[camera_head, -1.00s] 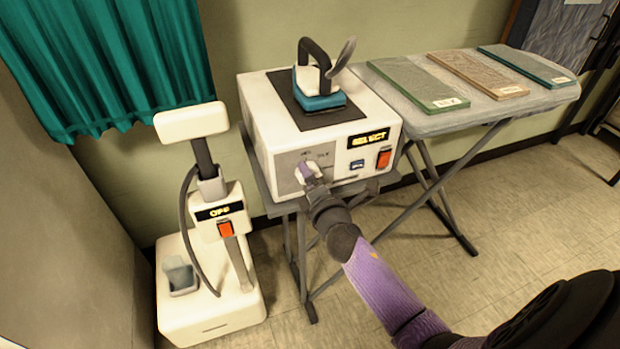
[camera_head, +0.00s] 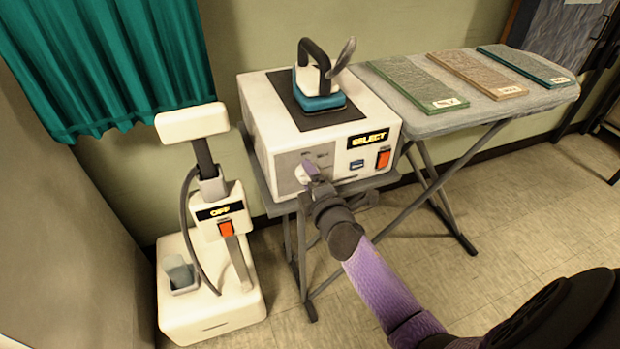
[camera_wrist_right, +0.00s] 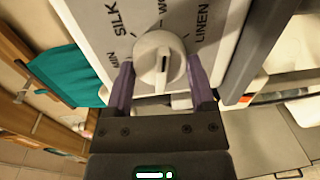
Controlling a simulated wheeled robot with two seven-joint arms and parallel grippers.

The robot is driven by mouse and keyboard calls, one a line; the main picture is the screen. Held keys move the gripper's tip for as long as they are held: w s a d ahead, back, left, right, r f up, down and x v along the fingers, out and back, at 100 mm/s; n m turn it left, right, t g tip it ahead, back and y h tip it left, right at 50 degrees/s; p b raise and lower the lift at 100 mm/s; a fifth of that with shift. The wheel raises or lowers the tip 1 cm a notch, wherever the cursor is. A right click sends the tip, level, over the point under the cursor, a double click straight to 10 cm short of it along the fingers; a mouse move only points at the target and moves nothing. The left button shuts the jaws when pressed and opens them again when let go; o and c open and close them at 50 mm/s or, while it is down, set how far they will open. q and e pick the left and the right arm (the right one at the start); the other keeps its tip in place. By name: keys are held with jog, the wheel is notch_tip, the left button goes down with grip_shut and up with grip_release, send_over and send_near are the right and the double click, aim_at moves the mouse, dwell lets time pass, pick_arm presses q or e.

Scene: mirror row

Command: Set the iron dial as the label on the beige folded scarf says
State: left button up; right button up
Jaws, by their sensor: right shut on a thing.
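The iron dial (camera_head: 303,174) is a round white knob on the grey panel of the white iron station (camera_head: 260,125). In the right wrist view the dial (camera_wrist_right: 158,50) has a dark mark on its raised grip. Around it are MIN, SILK, a partly hidden word starting WO, and LINEN. My right gripper (camera_wrist_right: 161,80) is shut on the dial, one purple finger on each side. It also shows in the head view (camera_head: 311,174). The beige folded scarf (camera_head: 475,70) lies between two others on the ironing board; its white label (camera_head: 511,90) is too small to read. My left gripper is out of view.
A green scarf (camera_head: 415,80) and a grey-teal one (camera_head: 525,64) lie on the ironing board (camera_head: 415,123). The iron (camera_head: 320,85) stands on the station, whose display (camera_head: 368,139) reads SELECT. A white steamer (camera_head: 215,215) reading OFF stands at left.

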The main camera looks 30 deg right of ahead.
jog(key=shift+f, duration=0.1)
jog(key=o, duration=0.9)
jog(key=shift+o, duration=1.2)
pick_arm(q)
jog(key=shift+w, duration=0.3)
pick_arm(e)
jog(key=shift+o, duration=0.3)
pick_arm(q)
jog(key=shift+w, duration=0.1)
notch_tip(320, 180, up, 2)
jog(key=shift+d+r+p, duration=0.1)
jog(key=shift+p, duration=1.05)
pick_arm(e)
jog(key=v, duration=1)
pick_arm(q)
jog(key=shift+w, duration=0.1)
